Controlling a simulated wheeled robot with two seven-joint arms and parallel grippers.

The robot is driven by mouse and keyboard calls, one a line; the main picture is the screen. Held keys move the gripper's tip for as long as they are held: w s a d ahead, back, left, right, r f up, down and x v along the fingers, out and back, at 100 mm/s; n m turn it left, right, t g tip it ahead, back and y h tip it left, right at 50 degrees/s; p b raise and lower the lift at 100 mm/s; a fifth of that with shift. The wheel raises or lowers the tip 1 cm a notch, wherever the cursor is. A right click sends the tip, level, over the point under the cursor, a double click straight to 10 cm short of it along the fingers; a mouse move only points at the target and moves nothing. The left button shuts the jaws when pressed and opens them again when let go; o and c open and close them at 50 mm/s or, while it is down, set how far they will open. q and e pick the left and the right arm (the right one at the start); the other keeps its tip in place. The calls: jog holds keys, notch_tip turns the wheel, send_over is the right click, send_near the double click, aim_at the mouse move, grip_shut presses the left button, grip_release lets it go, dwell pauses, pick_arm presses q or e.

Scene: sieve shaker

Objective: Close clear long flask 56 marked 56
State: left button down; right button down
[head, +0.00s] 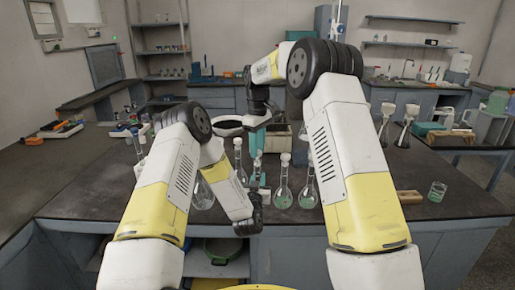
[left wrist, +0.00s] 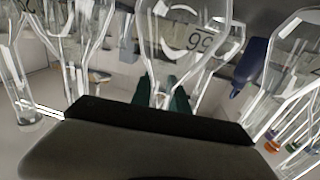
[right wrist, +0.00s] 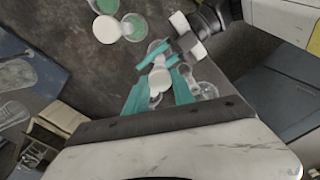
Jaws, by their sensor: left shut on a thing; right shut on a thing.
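The clear long flask 56 (left wrist: 180,40) shows upside down in the left wrist view, with its dark number on the bulb. My left gripper (left wrist: 163,98) is shut on its neck with teal fingers. In the head view the left gripper (head: 258,186) is low in front of the table's middle. My right gripper (head: 257,150) comes down from above, just over the left one. In the right wrist view its teal fingers are shut on a white stopper (right wrist: 159,80) at the neck. I cannot tell whether the stopper is seated. The flask is mostly hidden in the head view.
Another flask (head: 203,195) is behind my left arm.

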jog(key=shift+f, duration=0.5)
jog(key=m, duration=2.8)
jog(key=shift+f, duration=0.1)
jog(key=c, duration=1.1)
grip_release()
jog(key=shift+o, duration=0.2)
